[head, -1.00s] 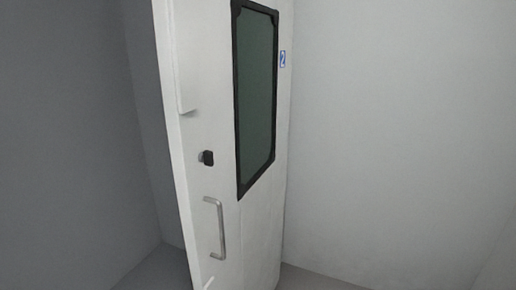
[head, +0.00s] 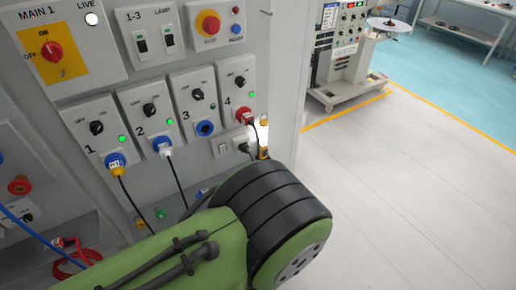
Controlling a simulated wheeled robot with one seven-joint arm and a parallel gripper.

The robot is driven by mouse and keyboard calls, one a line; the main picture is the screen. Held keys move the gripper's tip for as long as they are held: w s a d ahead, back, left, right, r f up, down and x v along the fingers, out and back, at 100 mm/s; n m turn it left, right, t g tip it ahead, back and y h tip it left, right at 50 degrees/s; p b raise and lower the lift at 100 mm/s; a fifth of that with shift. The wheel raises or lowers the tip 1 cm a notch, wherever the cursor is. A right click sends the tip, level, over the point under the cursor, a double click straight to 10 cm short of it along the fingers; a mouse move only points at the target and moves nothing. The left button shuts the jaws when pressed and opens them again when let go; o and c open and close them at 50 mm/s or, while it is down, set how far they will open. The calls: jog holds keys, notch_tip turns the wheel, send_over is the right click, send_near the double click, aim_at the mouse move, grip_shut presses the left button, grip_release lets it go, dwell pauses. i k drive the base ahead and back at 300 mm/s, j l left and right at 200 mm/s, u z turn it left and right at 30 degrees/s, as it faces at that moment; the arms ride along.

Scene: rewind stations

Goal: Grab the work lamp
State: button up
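The work lamp (head: 263,139) shows in the head view as a small lit lamp with a bright white upper part and a yellow body. It is upright against the right edge of the grey panel, beside a socket with a black plug. My green and black arm is in the foreground below it, and the lamp's lower end is close to the arm's outline in the picture. My gripper is not in view, so its state does not show.
The grey panel (head: 85,80) carries switches and numbered sockets with plugs and hanging cables. A red cable (head: 75,258) lies at lower left. A wheeled machine (head: 342,60) and a workbench (head: 470,30) stand behind. The pale floor (head: 420,190) at right is clear.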

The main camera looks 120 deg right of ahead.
aim_at(263, 123)
jog(key=z, duration=4.5)
jog(key=i+j+u, duration=0.15)
jog(key=i+u, duration=0.2)
jog(key=i, duration=0.15)
jog(key=i+u, duration=0.4)
jog(key=i, duration=0.1)
